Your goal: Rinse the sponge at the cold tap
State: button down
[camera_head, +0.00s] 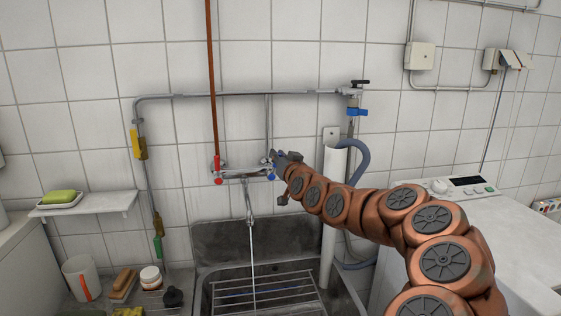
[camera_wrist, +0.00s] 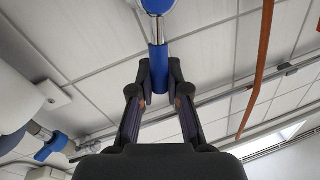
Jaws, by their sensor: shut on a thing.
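My gripper (camera_head: 283,160) is at the right end of the wall tap (camera_head: 245,174), shut on the blue cold handle (camera_head: 270,166). In the wrist view, my gripper's fingers (camera_wrist: 159,90) stand on both sides of the blue handle (camera_wrist: 158,52). A thin stream of water (camera_head: 252,255) runs from the spout (camera_head: 249,210) into the sink (camera_head: 225,255). A yellow sponge-like block (camera_head: 129,312) lies at the bottom edge of the head view, left of the sink and partly cut off. It is apart from the water.
A red handle (camera_head: 218,181) is at the tap's left end. A wire rack (camera_head: 270,290) lies in the sink. A mug (camera_head: 80,278), a brush (camera_head: 123,284) and a jar (camera_head: 150,277) stand left. A green block (camera_head: 58,197) sits on the shelf (camera_head: 95,205). A grey hose hangs right.

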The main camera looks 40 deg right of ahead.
jog(key=c, duration=1.1)
grip_release()
jog(key=shift+c, duration=0.2)
jog(key=v, duration=1.2)
